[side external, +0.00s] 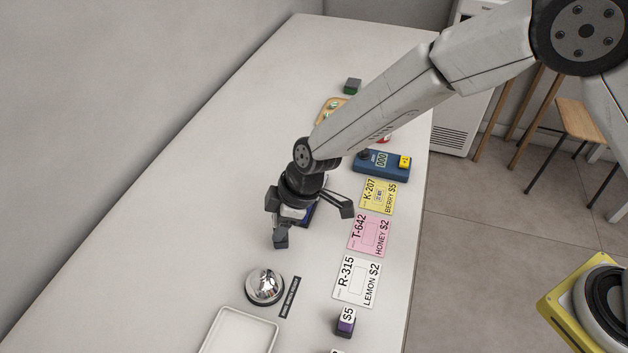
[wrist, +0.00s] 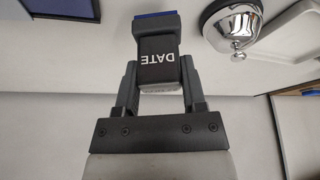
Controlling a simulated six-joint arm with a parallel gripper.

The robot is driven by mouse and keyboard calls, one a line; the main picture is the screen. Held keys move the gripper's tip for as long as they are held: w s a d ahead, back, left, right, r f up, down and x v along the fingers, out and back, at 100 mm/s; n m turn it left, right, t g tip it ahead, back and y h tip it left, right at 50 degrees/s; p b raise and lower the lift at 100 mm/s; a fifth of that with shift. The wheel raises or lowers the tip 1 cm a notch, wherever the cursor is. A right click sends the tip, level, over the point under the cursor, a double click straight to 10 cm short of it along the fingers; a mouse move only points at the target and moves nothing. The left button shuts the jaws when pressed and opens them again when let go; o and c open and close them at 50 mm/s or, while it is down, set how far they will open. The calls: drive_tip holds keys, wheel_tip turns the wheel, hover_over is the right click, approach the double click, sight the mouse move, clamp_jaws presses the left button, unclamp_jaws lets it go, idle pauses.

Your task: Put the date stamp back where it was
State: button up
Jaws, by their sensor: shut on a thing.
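The date stamp (wrist: 160,60) has a dark body marked DATE and a blue end. In the wrist view it sits between the two fingers of my gripper (wrist: 158,82), which is shut on it. In the side view my gripper (side external: 300,215) is over the white counter, up and to the right of the silver bell. I cannot tell how far the stamp is above the counter.
The silver bell (side external: 265,286) also shows in the wrist view (wrist: 236,22). Price cards (side external: 355,281) and a blue device (side external: 382,165) line the right edge. The left side is clear.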

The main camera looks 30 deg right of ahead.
drive_tip(key=shift+f, duration=1.15)
drive_tip(key=shift+f, duration=0.15)
drive_tip(key=o, duration=1)
drive_tip(key=v, duration=1.2)
